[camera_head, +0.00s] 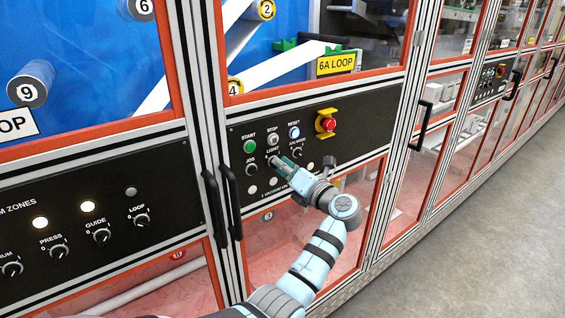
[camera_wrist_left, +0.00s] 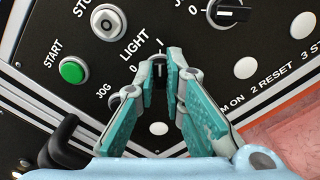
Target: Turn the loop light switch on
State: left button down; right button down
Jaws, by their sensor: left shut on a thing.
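The light switch (camera_wrist_left: 158,71) is a small black rotary knob with a white mark, under the word LIGHT on the black control panel (camera_head: 349,146). In the wrist view it sits between the teal finger pads of my left gripper (camera_wrist_left: 160,75), which is shut on it. In the head view my left gripper (camera_head: 277,162) reaches the panel from below right, and its fingers hide most of the knob. The mark on the knob points roughly along the fingers; I cannot tell whether it stands at 0 or 1. My right gripper is not in view.
Close by are the green START button (camera_head: 250,146), the white STOP button (camera_head: 272,140), the lit RESET button (camera_head: 294,132), the JOG knob (camera_head: 251,169) and a red emergency stop (camera_head: 328,124) on yellow. Black door handles (camera_head: 231,200) stick out at left.

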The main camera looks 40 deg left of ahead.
pick_arm(q)
jog(key=shift+r, duration=0.1)
dwell(0.4)
jog(key=c, duration=1.7)
grip_release()
jog(key=v, duration=0.7)
jog(key=shift+d, duration=0.25)
jog(key=shift+a, duration=0.15)
